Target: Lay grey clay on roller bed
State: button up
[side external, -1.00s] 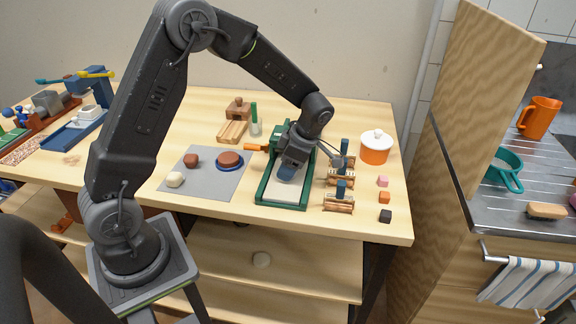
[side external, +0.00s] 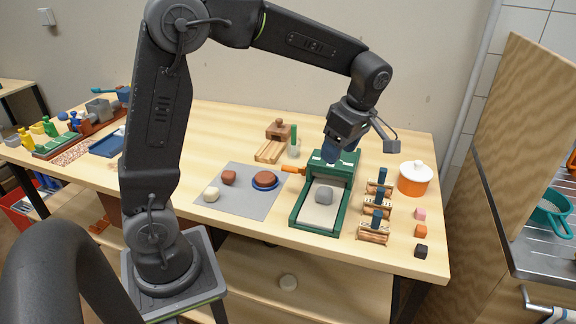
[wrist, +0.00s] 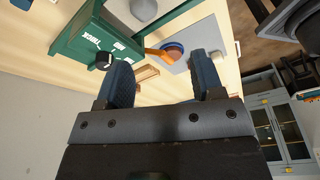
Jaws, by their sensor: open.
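The grey clay (side external: 324,195) is a rounded lump lying on the pale bed of the green-framed roller (side external: 342,208). In the wrist view the clay (wrist: 143,8) shows at the top edge, partly cut off, beside the roller's green end housing (wrist: 92,42). My gripper (side external: 331,152) is above the far end of the roller, apart from the clay. In the wrist view its blue fingers (wrist: 163,78) are spread with nothing between them. The roller's orange handle (side external: 292,170) sticks out to the left.
A grey mat (side external: 245,206) left of the roller holds a brown lump (side external: 229,177), a white lump (side external: 211,194) and a brown disc on a blue dish (side external: 265,180). Wooden stands (side external: 373,232), small cubes (side external: 421,251) and an orange lidded pot (side external: 414,179) are on the right.

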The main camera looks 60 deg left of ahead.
jog(key=s+d+r+m+t+h, duration=0.1)
jog(key=s+d+m+t, duration=0.1)
jog(key=s+m, duration=0.7)
jog(key=s+d+r+m+t+h, duration=0.1)
jog(key=s+d+r+m+t, duration=0.1)
jog(key=s+m+t, duration=0.3)
jog(key=s+d+m, duration=0.1)
jog(key=s+m, duration=0.3)
jog(key=m, duration=0.4)
jog(key=shift+s+d+r+h, duration=0.2)
jog(key=shift+s+r+h, duration=0.05)
jog(key=shift+r+h, duration=0.05)
jog(key=shift+w, duration=0.1)
dwell(0.5)
